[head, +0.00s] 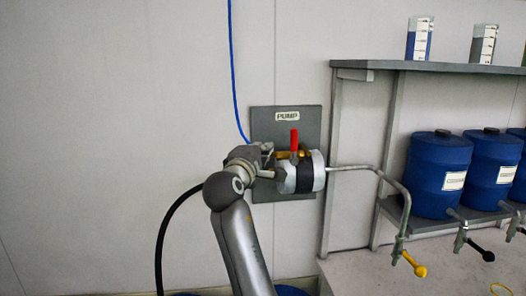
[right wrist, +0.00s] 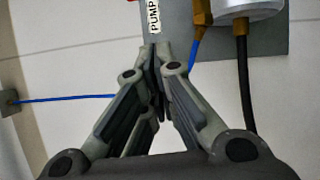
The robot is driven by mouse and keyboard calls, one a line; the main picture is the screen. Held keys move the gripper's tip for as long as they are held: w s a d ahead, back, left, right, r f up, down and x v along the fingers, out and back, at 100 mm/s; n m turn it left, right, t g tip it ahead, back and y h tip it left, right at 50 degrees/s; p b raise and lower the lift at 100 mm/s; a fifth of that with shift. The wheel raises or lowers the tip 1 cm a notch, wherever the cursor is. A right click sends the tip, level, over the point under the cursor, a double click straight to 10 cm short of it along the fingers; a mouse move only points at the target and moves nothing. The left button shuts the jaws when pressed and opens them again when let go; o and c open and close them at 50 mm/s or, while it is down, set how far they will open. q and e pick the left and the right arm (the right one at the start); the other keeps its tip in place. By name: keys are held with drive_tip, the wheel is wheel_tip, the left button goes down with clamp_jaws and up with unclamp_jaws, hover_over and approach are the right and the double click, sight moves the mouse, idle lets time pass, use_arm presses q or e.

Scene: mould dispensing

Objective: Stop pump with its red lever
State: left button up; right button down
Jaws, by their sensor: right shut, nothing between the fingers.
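The pump (head: 309,170), a silver and black cylinder, is mounted on a grey wall plate (head: 312,120) with a PUMP label. Its red lever (head: 294,139) stands upright on top in the head view. My right gripper (head: 277,163) is in front of the pump's left side, below and left of the lever; I cannot tell whether it touches the pump. In the right wrist view its fingers (right wrist: 158,50) are shut together with nothing between them, close to the PUMP label (right wrist: 154,15). The silver pump end (right wrist: 250,8) is to their upper right. My left gripper is not in view.
A blue tube (head: 233,70) and a black hose (head: 167,230) run to the pump. A metal pipe (head: 385,175) leads right to a yellow-handled tap (head: 415,266). Blue drums (head: 437,172) stand on a shelf at right. The wall left of the pump is clear.

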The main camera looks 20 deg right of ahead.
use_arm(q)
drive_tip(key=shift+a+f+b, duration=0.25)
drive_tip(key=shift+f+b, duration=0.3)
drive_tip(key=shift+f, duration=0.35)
use_arm(e)
drive_tip(key=v, duration=0.4)
drive_tip(key=shift+w+a, duration=0.15)
drive_tip(key=shift+a, duration=0.25)
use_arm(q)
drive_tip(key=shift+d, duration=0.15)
use_arm(e)
drive_tip(key=shift+a, duration=0.1)
